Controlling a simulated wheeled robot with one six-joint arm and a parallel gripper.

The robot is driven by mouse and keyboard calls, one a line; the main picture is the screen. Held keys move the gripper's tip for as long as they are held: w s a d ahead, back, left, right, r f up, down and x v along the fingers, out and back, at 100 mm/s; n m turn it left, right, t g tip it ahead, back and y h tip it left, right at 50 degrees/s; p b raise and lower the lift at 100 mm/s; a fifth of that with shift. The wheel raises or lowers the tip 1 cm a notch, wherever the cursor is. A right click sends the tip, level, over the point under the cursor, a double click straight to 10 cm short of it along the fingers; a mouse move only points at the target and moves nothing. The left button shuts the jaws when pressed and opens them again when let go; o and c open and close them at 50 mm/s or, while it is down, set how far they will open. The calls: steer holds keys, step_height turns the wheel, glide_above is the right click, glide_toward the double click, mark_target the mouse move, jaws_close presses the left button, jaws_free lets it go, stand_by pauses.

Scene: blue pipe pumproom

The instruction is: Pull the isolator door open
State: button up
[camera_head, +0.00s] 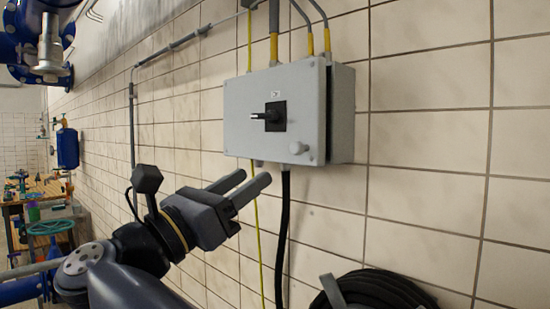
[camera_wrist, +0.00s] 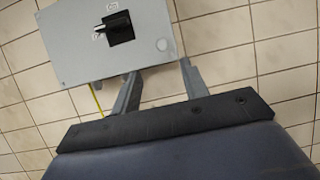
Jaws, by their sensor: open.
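The isolator is a grey box on the tiled wall, and its door (camera_head: 248,135) faces out with a black rotary switch (camera_head: 269,116) in the middle. A gap shows between the door and the box body on the right side, though I cannot tell how far the door stands ajar. My gripper (camera_head: 250,183) is open and empty, below the box and apart from it.
Cables with yellow ends enter the box top. A black cable (camera_head: 284,230) and a yellow-green wire hang below it. A coiled black hose (camera_head: 375,290) is at the lower right. A cluttered workbench (camera_head: 45,205) stands far left. The wall right of the box is clear.

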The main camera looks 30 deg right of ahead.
mark_target(294, 152)
steer(key=shift+m+g, duration=0.3)
steer(key=shift+g, duration=0.1)
steer(key=p+x, duration=0.4)
steer(key=x, duration=0.5)
steer(key=shift+s+d+r, duration=0.1)
steer(key=shift+d+r, duration=0.1)
steer(key=shift+w+d+r+p, duration=0.2)
steer(key=shift+d+p, duration=0.15)
steer(key=shift+d, duration=0.3)
steer(key=shift+c, duration=0.5)
jaws_close()
